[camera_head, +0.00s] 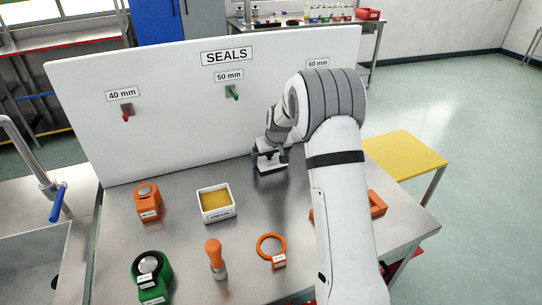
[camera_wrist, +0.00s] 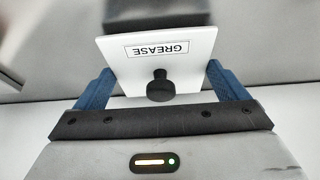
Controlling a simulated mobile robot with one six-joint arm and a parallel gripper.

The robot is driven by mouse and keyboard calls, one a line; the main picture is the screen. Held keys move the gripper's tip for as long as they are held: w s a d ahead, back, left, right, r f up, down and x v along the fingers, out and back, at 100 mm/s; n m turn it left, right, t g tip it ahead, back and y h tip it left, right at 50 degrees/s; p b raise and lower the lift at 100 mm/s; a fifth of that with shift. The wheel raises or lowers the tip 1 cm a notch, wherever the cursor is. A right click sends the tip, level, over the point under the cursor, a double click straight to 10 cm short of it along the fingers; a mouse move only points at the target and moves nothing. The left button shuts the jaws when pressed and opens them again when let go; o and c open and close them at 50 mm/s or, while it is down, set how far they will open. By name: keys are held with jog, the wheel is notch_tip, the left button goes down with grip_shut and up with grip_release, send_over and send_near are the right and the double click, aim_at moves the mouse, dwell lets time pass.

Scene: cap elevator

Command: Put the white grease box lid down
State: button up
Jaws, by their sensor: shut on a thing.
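The white grease box lid (camera_wrist: 190,72) has a "GREASE" label and a black knob (camera_wrist: 160,86). In the wrist view it lies between the blue fingers of my gripper (camera_wrist: 160,92), which is shut on it. The exact finger contact is partly hidden. In the head view my gripper (camera_head: 270,157) is low near the back of the steel table, close to the foot of the white panel. I cannot tell whether the lid touches the table. The open white grease box (camera_head: 218,216), with yellow grease inside, stands to the left and nearer the front.
The steel table (camera_head: 185,240) also bears an orange block (camera_head: 147,202), a green holder (camera_head: 152,282), an orange-handled tool (camera_head: 215,255) and an orange ring (camera_head: 272,247). An orange part (camera_head: 379,203) is partly behind my arm. The "SEALS" panel (camera_head: 165,80) blocks the back. Bare table lies between box and gripper.

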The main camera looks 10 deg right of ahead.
jog(key=shift+f, duration=0.15)
jog(key=o, duration=0.7)
jog(key=shift+c, duration=0.2)
jog(key=shift+s+r, duration=0.1)
jog(key=shift+r, duration=0.35)
jog(key=s+r+b, duration=0.1)
jog(key=s+r, duration=1.3)
jog(key=r, duration=0.1)
jog(key=s+f+m+g, duration=0.1)
jog(key=s+f+m, duration=0.1)
jog(key=s, duration=2.5)
jog(key=shift+s+d+g+h, duration=0.25)
jog(key=shift+d+g+h, duration=0.15)
